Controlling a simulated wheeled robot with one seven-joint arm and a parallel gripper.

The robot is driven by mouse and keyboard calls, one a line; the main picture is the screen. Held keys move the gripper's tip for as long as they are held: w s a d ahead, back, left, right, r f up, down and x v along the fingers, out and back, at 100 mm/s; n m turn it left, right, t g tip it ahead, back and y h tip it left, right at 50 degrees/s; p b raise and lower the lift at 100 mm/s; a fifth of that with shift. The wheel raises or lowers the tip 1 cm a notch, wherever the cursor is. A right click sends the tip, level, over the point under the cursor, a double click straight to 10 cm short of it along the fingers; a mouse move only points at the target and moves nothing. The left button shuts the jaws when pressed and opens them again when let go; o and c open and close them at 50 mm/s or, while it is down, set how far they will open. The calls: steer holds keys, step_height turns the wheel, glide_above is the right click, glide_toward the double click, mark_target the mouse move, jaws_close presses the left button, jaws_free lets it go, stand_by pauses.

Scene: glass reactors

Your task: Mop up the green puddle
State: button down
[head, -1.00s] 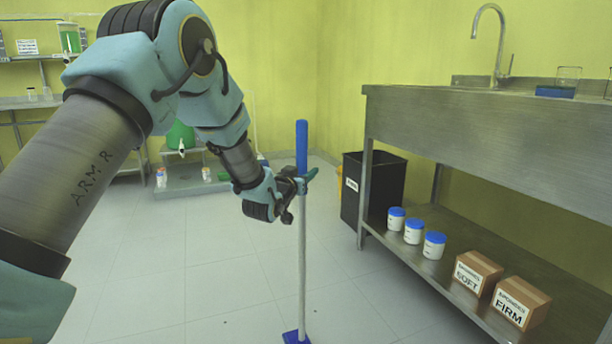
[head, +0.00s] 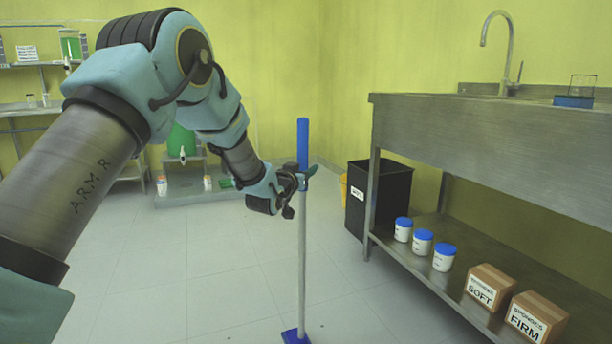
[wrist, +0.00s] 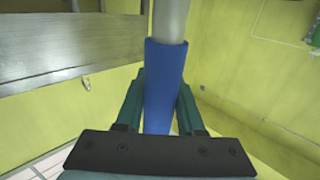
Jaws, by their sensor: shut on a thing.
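A mop with a blue upper grip (head: 302,145), a pale grey pole (head: 302,260) and a blue foot (head: 296,336) stands upright in the head view. The foot is cut by the lower edge, so I cannot tell whether it touches the floor. My gripper (head: 304,181) is shut on the mop around its blue grip. In the wrist view the blue grip (wrist: 165,85) lies between my gripper's two fingers (wrist: 160,105). No green puddle shows clearly on the visible floor. A small green patch (head: 226,183) shows behind my wrist; I cannot tell what it is.
A steel sink bench (head: 480,135) stands on the right, with white tubs (head: 422,243) and sponge boxes (head: 488,288) on its lower shelf. A black bin (head: 388,200) stands beside it. A green vessel (head: 181,142) is at the back left. The middle floor (head: 240,265) is clear.

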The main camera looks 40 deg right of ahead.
mark_target(306, 150)
steer(key=shift+r+p, duration=1.1)
steer(key=shift+r, duration=1.65)
steer(key=shift+w+a, duration=0.1)
